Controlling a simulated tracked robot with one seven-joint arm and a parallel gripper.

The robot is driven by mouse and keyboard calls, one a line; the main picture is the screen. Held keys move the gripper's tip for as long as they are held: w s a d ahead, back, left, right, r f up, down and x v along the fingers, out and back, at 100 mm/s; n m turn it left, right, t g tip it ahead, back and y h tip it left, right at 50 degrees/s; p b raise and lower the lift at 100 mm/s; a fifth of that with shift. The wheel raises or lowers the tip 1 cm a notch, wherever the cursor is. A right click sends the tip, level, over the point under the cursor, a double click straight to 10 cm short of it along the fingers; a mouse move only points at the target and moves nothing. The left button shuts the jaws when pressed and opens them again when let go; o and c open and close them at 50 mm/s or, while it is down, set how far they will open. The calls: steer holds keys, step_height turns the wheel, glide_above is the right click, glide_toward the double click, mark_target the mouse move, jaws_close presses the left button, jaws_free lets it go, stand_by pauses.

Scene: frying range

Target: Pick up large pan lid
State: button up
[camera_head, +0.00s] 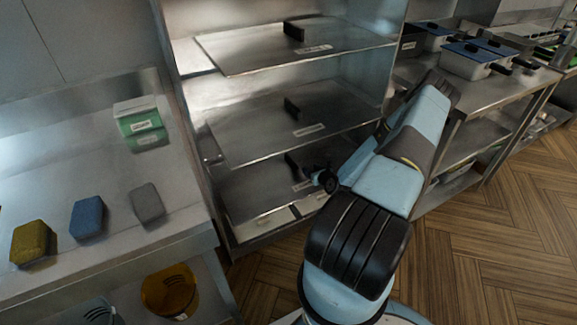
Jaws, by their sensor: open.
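Three flat metal lids lie one above another in a steel rack, each with a black upright handle and a small white label too small to read. They are the top lid (250,52), the middle lid (250,135) and the bottom lid (250,190). I cannot tell from the labels which is the large pan lid. My gripper (322,180) is small and dark in the view, open, at the right part of the bottom lid, just right of its handle (294,164). My arm hides the right end of the bottom level. I see nothing held.
A steel counter (75,170) on the left bears a green-and-white box (139,120) and yellow, blue and grey sponges (88,217). The rack's side panels bound the lids. Blue-lidded pans (470,58) stand on a table at right. Wooden floor (500,240) is clear at lower right.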

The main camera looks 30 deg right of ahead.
glide_toward(294, 162)
steer(key=x, duration=0.4)
steer(key=shift+d+r, duration=0.1)
steer(key=shift+d, duration=0.1)
steer(key=shift+a+x, duration=0.2)
steer(key=shift+x, duration=1.1)
steer(key=shift+a+x, duration=0.15)
steer(key=shift+x, duration=1.2)
steer(key=shift+s, duration=0.1)
steer(key=shift+c, duration=0.5)
jaws_close()
